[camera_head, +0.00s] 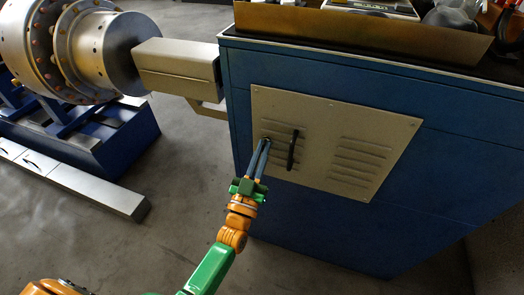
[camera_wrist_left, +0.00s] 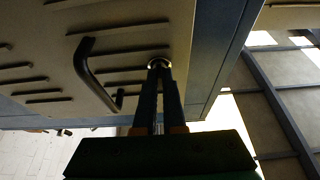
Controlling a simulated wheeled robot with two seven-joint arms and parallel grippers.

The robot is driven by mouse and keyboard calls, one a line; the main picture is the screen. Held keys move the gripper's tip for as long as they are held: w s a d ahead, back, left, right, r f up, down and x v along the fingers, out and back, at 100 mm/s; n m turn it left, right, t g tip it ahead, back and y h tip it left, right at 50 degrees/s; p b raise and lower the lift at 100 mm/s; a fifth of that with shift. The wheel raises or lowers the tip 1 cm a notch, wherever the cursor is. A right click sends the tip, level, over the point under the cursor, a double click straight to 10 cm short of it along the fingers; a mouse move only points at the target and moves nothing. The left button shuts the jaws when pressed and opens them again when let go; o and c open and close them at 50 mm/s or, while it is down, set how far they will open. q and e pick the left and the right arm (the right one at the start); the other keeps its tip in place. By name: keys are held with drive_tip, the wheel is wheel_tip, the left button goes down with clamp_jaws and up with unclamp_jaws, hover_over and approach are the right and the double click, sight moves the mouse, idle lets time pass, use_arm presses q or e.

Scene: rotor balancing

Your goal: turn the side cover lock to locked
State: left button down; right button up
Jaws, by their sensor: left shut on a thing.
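The side cover (camera_head: 330,120) is a beige panel with louvre slots on the side of a blue cabinet (camera_head: 350,230). A black handle (camera_head: 292,150) stands out from it; the handle also shows in the left wrist view (camera_wrist_left: 88,75). The side cover lock (camera_wrist_left: 159,63) is a small round piece with a bright rim, left of the handle in the head view. My left gripper (camera_head: 266,142) reaches up to it, its long fingers shut on the lock at their tips. The fingertips hide most of the lock, so its turn position cannot be told. My right gripper is not in view.
A brown-edged tray (camera_head: 350,27) with loose items sits on top of the cabinet. A large grey rotor machine (camera_head: 80,50) on a blue base stands at left, with a beige box arm (camera_head: 178,68) reaching to the cabinet. The floor (camera_head: 190,160) between is clear.

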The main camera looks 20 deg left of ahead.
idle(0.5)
use_arm(q)
drive_tip(key=c, duration=1)
unclamp_jaws()
drive_tip(key=v, duration=0.7)
drive_tip(key=shift+f, duration=0.1)
